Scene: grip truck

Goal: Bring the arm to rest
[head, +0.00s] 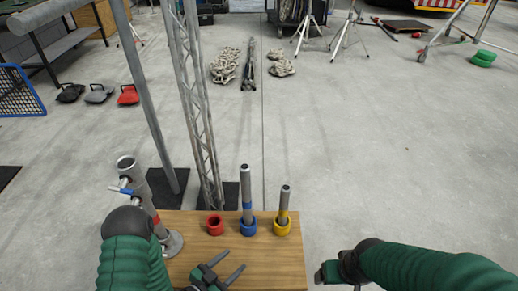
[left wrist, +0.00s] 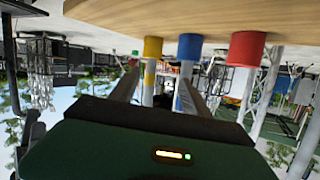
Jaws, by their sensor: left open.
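My left gripper (head: 232,268) is open and empty over the near part of the wooden table (head: 277,262). Its two fingers are apart with nothing between them in the left wrist view (left wrist: 160,88), which is upside down. On the table stand a red holder (head: 215,225), empty, a blue holder (head: 248,228) with a grey blue-banded rod (head: 246,185) upright in it, and a yellow holder (head: 281,228) with a shorter yellow-banded rod (head: 284,200). The gripper is on the near side of the holders, apart from them. My right gripper (head: 328,272) is right of the table; its jaws are unclear.
A grey metal stand (head: 172,243) with an open tube top (head: 127,165) is at the table's left edge. A lattice truss (head: 200,110) and a slanted pole (head: 140,90) rise behind.

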